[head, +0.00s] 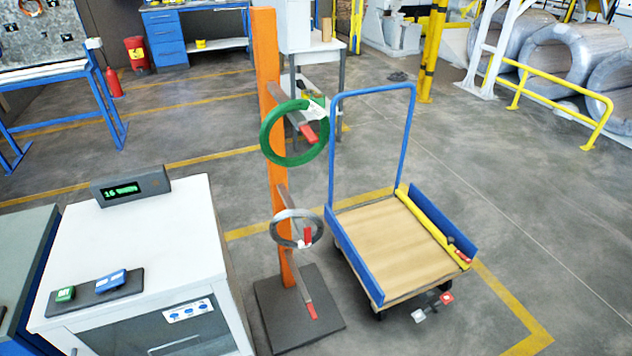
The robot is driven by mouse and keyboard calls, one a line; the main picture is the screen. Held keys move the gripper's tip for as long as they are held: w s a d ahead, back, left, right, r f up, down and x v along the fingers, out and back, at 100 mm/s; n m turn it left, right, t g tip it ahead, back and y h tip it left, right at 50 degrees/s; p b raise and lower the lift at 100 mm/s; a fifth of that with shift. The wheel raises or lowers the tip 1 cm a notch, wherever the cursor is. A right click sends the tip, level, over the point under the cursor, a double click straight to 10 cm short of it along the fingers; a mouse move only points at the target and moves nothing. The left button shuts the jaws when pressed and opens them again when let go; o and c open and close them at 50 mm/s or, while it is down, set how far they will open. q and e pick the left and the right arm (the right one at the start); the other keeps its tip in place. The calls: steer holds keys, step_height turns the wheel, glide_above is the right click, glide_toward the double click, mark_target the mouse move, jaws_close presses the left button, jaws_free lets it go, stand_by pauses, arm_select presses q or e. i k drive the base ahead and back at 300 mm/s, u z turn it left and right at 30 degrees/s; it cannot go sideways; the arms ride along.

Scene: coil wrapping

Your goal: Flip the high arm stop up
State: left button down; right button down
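An orange post (269,60) on a dark base plate stands in the middle of the head view and carries three arms, one above another. The high arm (283,96) points toward me, and a green coil (267,141) hangs around it with a white patch on its upper right. The high arm stop (308,133) is a red tab at that arm's tip, seen inside the coil's ring. It looks roughly in line with the arm, but its exact angle is hard to tell. Neither of my grippers is in view.
A grey coil (278,217) hangs on the middle arm, which has a red stop (308,236). The low arm's red stop (311,311) shows with no coil. A white cabinet (140,250) stands left, a blue cart (400,245) close right. Floor is open farther right.

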mark_target(306, 130)
steer(key=k, duration=0.8)
steer(key=z, duration=0.6)
steer(key=i, duration=1.4)
steer(key=u, duration=0.35)
